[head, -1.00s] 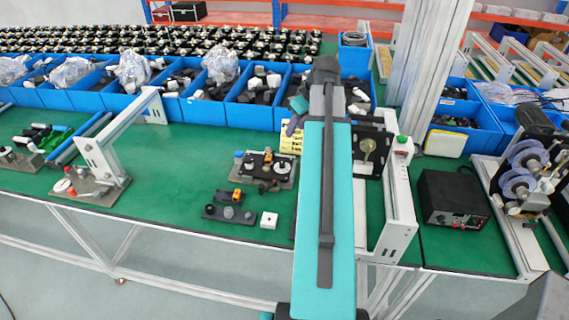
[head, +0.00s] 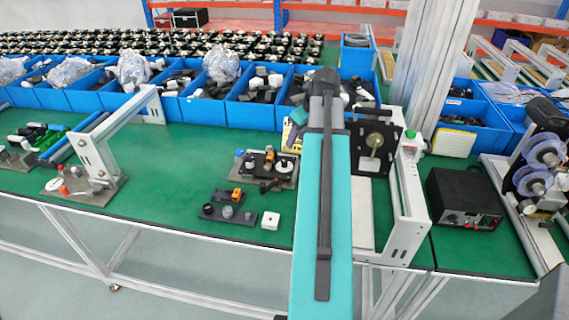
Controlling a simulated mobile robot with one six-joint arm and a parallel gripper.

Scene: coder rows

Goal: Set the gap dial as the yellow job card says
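A yellow card (head: 288,134) stands at the back of the green bench, mostly hidden behind my arm; its writing cannot be read. In front of it is a grey fixture plate (head: 250,178) with a white round dial (head: 284,164), a small orange part and a black lever. A black upright plate with a brass-coloured round piece (head: 374,140) stands right of my arm; I cannot tell which is the gap dial. My teal arm reaches forward over the bench between them. My gripper is hidden behind the arm.
A dark strip (head: 217,213) with small parts and a white block (head: 270,221) lie in front of the fixture. A white frame with a green button (head: 410,134) and a black box (head: 465,198) stand right. Blue bins (head: 203,110) line the back.

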